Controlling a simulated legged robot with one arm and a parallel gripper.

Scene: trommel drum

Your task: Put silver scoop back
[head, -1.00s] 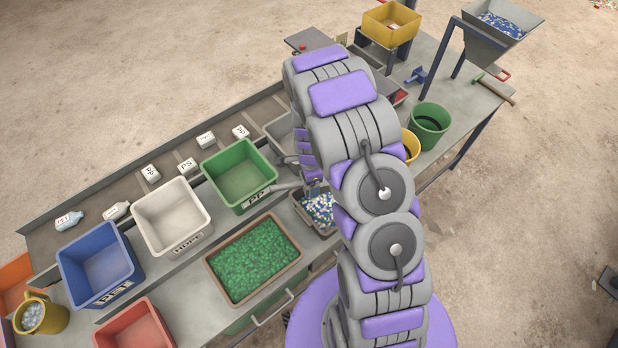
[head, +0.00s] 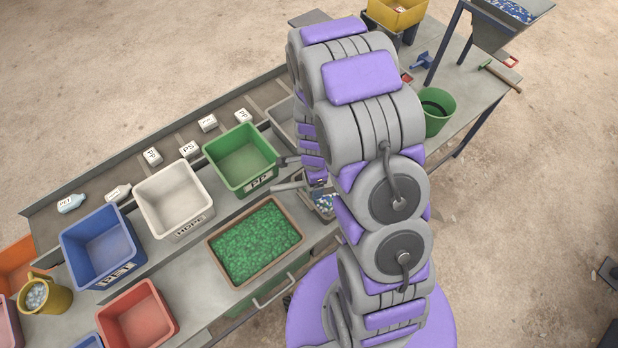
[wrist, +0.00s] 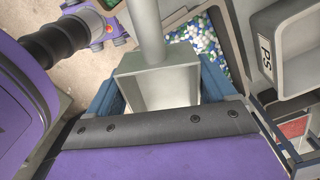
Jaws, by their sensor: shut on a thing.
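The silver scoop (wrist: 162,78) shows in the wrist view as a grey box-shaped pan with a round handle running up out of the picture. My gripper (wrist: 160,95) is shut on it, with a blue-grey finger on each side of the pan. In the head view my gripper (head: 288,175) is partly hidden by my arm, just right of the green PP bin (head: 240,152). A tray of blue, white and green pellets (wrist: 212,45) lies beyond the scoop in the wrist view. In the head view my arm covers much of this tray (head: 325,203).
A tray of green pellets (head: 255,243), a white HDPE bin (head: 173,200) and a blue PET bin (head: 100,247) stand along the bench. A PS-labelled bin (wrist: 280,45) is close at right in the wrist view. A green bucket (head: 436,110) stands right of my arm.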

